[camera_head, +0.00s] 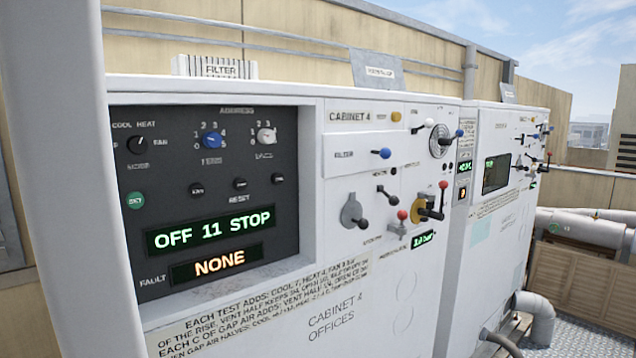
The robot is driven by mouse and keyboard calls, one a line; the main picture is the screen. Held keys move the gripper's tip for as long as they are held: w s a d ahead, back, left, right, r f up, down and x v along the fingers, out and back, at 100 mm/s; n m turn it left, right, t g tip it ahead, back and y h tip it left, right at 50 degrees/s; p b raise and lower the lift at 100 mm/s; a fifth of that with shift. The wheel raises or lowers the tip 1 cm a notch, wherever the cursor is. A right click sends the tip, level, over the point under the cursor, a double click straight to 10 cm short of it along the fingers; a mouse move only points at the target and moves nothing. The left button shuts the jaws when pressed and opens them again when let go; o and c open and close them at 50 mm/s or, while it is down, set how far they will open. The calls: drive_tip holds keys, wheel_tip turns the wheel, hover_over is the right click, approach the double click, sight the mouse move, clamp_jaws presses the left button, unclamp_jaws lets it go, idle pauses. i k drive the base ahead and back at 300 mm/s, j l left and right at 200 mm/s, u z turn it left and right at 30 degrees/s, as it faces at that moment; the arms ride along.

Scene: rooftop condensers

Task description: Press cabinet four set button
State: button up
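Cabinet 4 (395,300) is a white cabinet labelled "CABINET 4" and "OFFICES". Its dark recessed control panel (225,122) fills the left of the front. The round green SET button (136,200) sits at the panel's lower left, under the mode knob (138,144). The upper display (212,231) reads "OFF 11 STOP". The fault display (218,263) reads "NONE". A blue tens knob (211,139) and a white knob (266,136) sit under "ADDRESS". Small dark buttons (240,184) lie in a row near "RESET". My gripper is not in view.
Right of the panel are a blue-knobbed filter handle (381,153), a grey rotary handle (355,211), a red-knobbed lever (402,216) and a yellow part (424,209). A second white cabinet (490,250) stands farther right, with pipes (580,228) beyond. A pale vertical column blocks the left edge.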

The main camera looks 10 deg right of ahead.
sight(134, 200)
drive_tip(key=l+u, duration=0.3)
drive_tip(key=u, duration=0.15)
drive_tip(key=l+u, duration=0.65)
drive_tip(key=u, duration=0.25)
